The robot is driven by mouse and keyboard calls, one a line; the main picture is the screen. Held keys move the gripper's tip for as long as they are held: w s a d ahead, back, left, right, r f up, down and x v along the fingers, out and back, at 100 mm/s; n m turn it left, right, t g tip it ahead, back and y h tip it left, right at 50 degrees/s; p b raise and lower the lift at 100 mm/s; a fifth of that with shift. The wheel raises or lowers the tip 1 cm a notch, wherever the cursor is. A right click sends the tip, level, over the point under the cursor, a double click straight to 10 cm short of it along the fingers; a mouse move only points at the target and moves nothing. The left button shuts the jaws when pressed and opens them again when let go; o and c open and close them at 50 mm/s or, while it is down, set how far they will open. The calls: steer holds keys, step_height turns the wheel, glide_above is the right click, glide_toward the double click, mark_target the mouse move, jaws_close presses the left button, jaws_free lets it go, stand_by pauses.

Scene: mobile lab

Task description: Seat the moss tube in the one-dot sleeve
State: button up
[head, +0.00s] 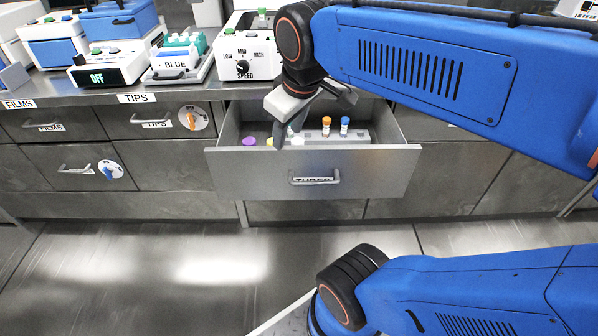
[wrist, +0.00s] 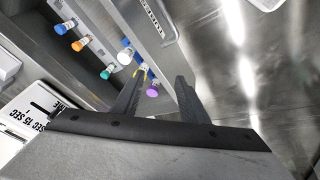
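My gripper (head: 312,118) is above the open drawer (head: 315,160) labelled TUBES. In the wrist view its two fingers (wrist: 161,76) are spread, with nothing visibly held between them. A purple-capped tube (wrist: 152,90) shows between the fingers, lower down in the drawer. A teal-green-capped tube (wrist: 105,73) lies left of the fingers. I cannot tell which green one is the moss tube. No sleeve with one dot can be made out in either view.
The drawer also holds orange-capped (head: 326,125) and blue-capped (head: 344,124) tubes in a grey rack. On the counter are the SPEED device (head: 244,62), a rack labelled BLUE (head: 180,66) and a device reading OFF (head: 108,72). The floor in front is clear.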

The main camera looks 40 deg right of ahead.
steer(key=s+a+f+m, duration=0.1)
steer(key=s+f+m, duration=0.2)
steer(key=s+f, duration=0.3)
steer(key=shift+s+a+f+y, duration=0.15)
steer(key=shift+a+f+y, duration=0.2)
steer(key=shift+f, duration=0.3)
stand_by(0.6)
